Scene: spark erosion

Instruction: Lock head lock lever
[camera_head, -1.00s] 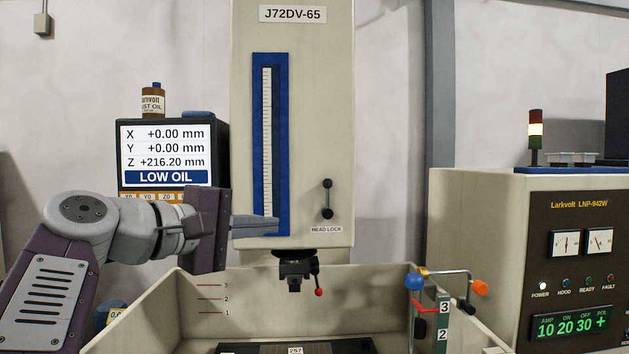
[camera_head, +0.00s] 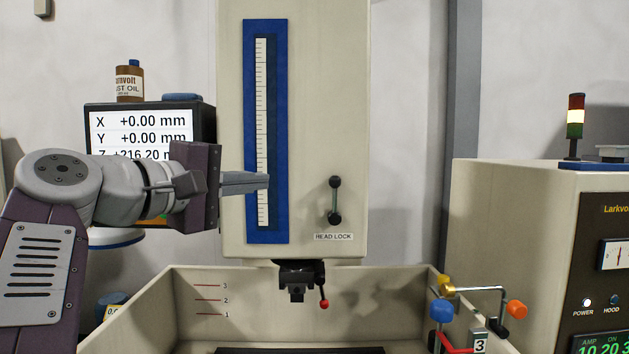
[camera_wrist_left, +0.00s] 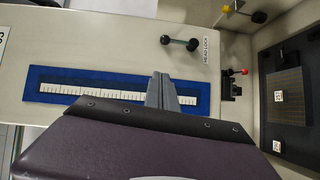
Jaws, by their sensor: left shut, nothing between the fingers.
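The head lock lever (camera_head: 335,201) is a small grey bar with two black knobs on the front of the machine head (camera_head: 300,130). It stands near vertical above the HEAD LOCK label (camera_head: 333,237). In the left wrist view the lever (camera_wrist_left: 180,42) lies beyond the fingers, towards the top. My left gripper (camera_head: 267,181) is shut and empty, in front of the blue-framed scale, left of the lever and apart from it. Its fingers also show in the left wrist view (camera_wrist_left: 161,78). My right gripper is not in view.
A blue-framed scale (camera_head: 282,130) runs up the head. Below are the work tank (camera_head: 190,285) and a chuck with a red-knobbed lever (camera_head: 323,303). A display (camera_head: 95,150) stands behind my left arm. A control cabinet (camera_head: 510,230) stands at the right.

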